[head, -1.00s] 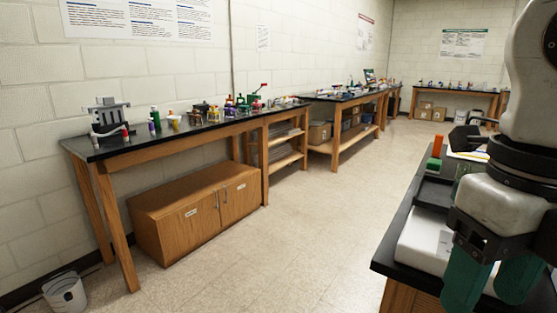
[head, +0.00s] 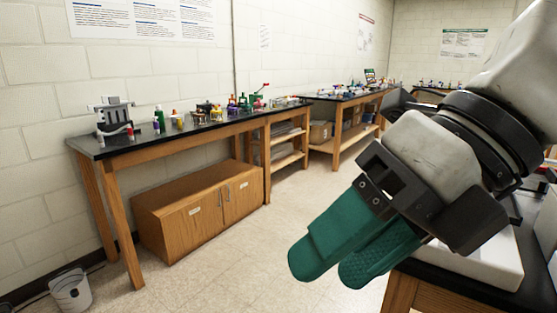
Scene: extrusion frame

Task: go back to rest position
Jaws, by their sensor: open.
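My gripper (head: 330,272) is large in the right half of the head view, with two green padded fingers pointing down and to the left. The fingers are apart and nothing shows between them. It hangs in front of the open floor, left of the near bench corner. My arm comes in from the upper right and hides much of the right side of the room.
A near black-topped bench (head: 440,272) with a white item (head: 478,255) stands at the lower right, partly behind my gripper. A long bench (head: 150,146) with small items runs along the left wall, above a wooden cabinet (head: 200,208). A bucket (head: 70,290) stands lower left. Floor between is clear.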

